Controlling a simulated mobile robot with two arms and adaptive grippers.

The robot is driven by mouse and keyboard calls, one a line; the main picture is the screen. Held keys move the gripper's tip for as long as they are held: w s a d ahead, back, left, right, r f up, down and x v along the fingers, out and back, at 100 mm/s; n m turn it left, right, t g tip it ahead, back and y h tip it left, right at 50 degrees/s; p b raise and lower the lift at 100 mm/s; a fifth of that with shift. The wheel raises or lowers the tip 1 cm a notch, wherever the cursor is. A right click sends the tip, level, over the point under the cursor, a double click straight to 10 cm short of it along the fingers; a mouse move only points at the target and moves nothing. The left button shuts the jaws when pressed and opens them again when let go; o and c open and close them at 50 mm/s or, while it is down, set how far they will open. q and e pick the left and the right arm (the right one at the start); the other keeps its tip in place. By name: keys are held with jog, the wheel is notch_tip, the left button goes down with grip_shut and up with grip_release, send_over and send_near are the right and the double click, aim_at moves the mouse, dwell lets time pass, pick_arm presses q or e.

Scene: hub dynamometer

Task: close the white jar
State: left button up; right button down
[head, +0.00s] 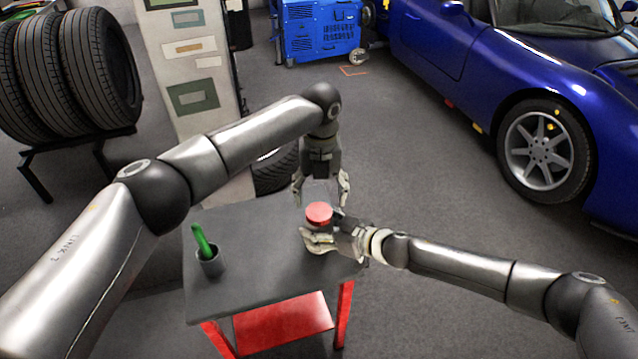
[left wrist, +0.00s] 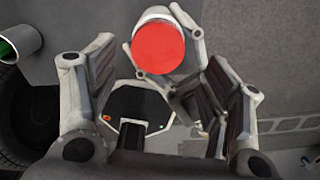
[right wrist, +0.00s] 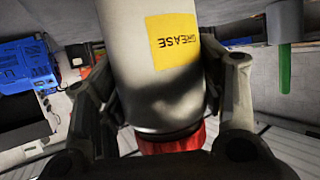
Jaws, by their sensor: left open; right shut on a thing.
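The white jar (right wrist: 150,60) has a yellow GREASE label and appears upside down in the right wrist view. Its red lid (head: 319,212) sits on its mouth, and the lid's round top faces the left wrist camera (left wrist: 158,48). I cannot tell how tightly it is seated. My right gripper (head: 320,240) is shut on the jar's body at the far right part of the cart top, and its fingers hide much of the jar in the head view. My left gripper (head: 322,188) is open and empty, pointing down just above and behind the lid.
The grey cart top (head: 255,300) is mostly clear. A grey cup (head: 209,263) with a green object (head: 202,240) stands at its left. A tyre rack (head: 75,140) is at the left, and a blue car (head: 470,60) is at the right.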

pick_arm(q)
jog(key=n, duration=0.6)
jog(key=shift+d+r+n, duration=0.1)
jog(key=shift+r+n, duration=0.1)
jog(key=shift+n, duration=0.2)
jog(key=n, duration=0.5)
jog(key=shift+r, duration=0.15)
pick_arm(e)
jog(key=shift+d, duration=0.1)
pick_arm(q)
jog(key=n, duration=0.4)
jog(key=shift+r+n, duration=0.15)
jog(key=shift+n, duration=0.25)
jog(key=n, duration=0.5)
jog(key=shift+r, duration=0.15)
jog(key=n, duration=0.6)
jog(key=shift+r+n, duration=0.2)
jog(key=shift+n, duration=0.1)
jog(key=n, duration=0.5)
jog(key=shift+r, duration=0.15)
jog(key=n, duration=0.5)
jog(key=shift+r, duration=0.15)
jog(key=n, duration=0.5)
jog(key=shift+a+r+n, duration=0.15)
jog(key=shift+a+n, duration=0.05)
jog(key=shift+n, duration=0.1)
